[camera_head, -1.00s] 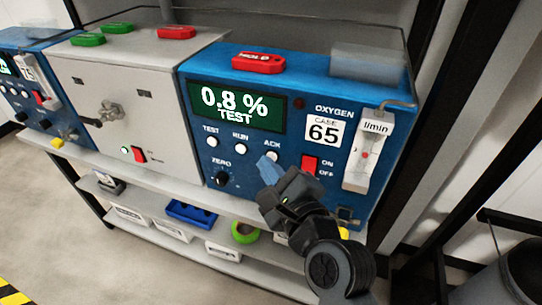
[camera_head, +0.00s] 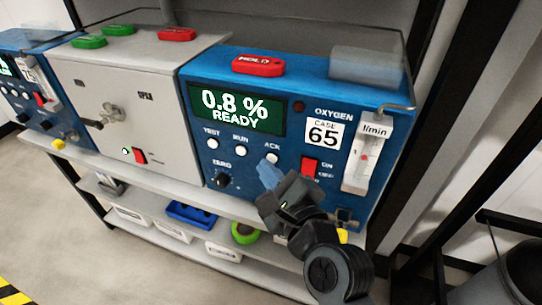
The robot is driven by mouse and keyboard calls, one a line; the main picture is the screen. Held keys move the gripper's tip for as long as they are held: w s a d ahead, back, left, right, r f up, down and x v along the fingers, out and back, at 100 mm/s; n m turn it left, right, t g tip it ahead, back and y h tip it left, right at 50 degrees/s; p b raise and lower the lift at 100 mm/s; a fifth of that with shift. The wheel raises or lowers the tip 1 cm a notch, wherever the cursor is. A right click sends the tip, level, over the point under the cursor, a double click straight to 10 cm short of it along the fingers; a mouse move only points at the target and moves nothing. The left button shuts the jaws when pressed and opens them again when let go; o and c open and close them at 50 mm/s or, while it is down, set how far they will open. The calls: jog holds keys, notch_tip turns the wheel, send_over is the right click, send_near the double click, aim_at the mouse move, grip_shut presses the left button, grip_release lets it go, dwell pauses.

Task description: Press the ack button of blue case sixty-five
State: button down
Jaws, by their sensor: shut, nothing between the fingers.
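The blue case sixty-five (camera_head: 252,185) stands at the right end of the shelf. Its display (camera_head: 235,109) reads 0.8 % READY. The white ack button (camera_head: 272,158) is at the right of its button row, under the label ACK, and is visible. My gripper (camera_head: 266,167) is shut and empty. Its blue fingertips are just below and left of the ack button. I cannot tell whether they touch the button or the panel. The test button (camera_head: 212,143) and run button (camera_head: 241,151) are to the left.
A red rocker switch (camera_head: 309,168) and a flow meter (camera_head: 362,160) are right of my gripper. The zero knob (camera_head: 222,180) is lower left. A red HOLD tag (camera_head: 258,66) lies on top. A grey case (camera_head: 125,118) stands to the left.

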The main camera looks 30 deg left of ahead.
jog(key=shift+s+d, duration=0.15)
jog(key=shift+s, duration=0.25)
jog(key=shift+s, duration=0.1)
jog(key=shift+s+d+p, duration=0.2)
jog(key=shift+s+p, duration=0.35)
jog(key=shift+s, duration=0.25)
jog(key=shift+s+d+p, duration=0.15)
jog(key=shift+s+p, duration=0.35)
jog(key=shift+s, duration=0.25)
jog(key=shift+s+d+p, duration=0.2)
jog(key=shift+s+p, duration=0.35)
jog(key=shift+s, duration=0.25)
jog(key=shift+d, duration=0.1)
